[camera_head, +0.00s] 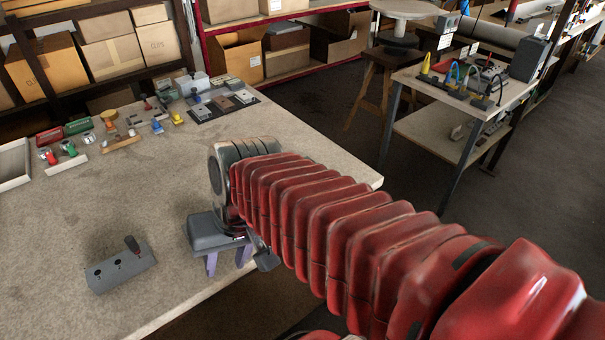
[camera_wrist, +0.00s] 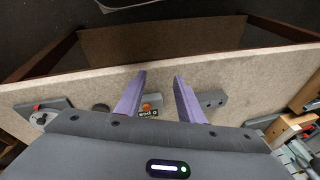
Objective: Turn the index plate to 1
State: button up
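In the head view a grey block with numbered dark holes, which I take as the index plate (camera_head: 125,268), lies near the table's front edge. Right of the right finger is a grey part with dark holes (camera_wrist: 212,98). The finger hides whether these join.
In the wrist view another grey block with a red button (camera_wrist: 45,110) lies at left. Small colourful parts (camera_head: 160,115) stand at the table's back. A shallow tray (camera_head: 14,165) is at far left. The middle of the table (camera_head: 130,195) is clear.

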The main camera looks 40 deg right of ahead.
jog(key=w+d+f+m+t+y, duration=0.2)
jog(key=d+m+t, duration=0.1)
jog(key=d+m, duration=0.5)
jog(key=w+d+f+m+t+y, duration=0.2)
jog(key=w+d+f+m+t, duration=0.1)
jog(key=d+m, duration=0.5)
jog(key=w+d+f+m+t+y, duration=0.2)
jog(key=d+f+m+t, duration=0.1)
jog(key=d+m, duration=0.5)
jog(key=shift+w+d+f+t, duration=0.2)
jog(key=shift+d+t, duration=0.15)
jog(key=shift+t, duration=0.45)
jog(key=s+d+f+m+t+h, duration=0.1)
jog(key=s+d+m+t+h, duration=0.1)
jog(key=d, duration=0.4)
jog(key=s+d+f+m+t+h, duration=0.2)
jog(key=s+d+m+h, duration=0.1)
jog(key=d+m, duration=0.2)
jog(key=shift+d+f+h, duration=0.15)
jog(key=shift+d+h, duration=0.25)
jog(key=shift+w, duration=0.2)
jog(key=w, duration=0.4)
jog(key=w+a, duration=0.1)
jog(key=w, duration=0.8)
jog(key=shift+w+a, duration=0.2)
jog(key=shift+a, duration=0.05)
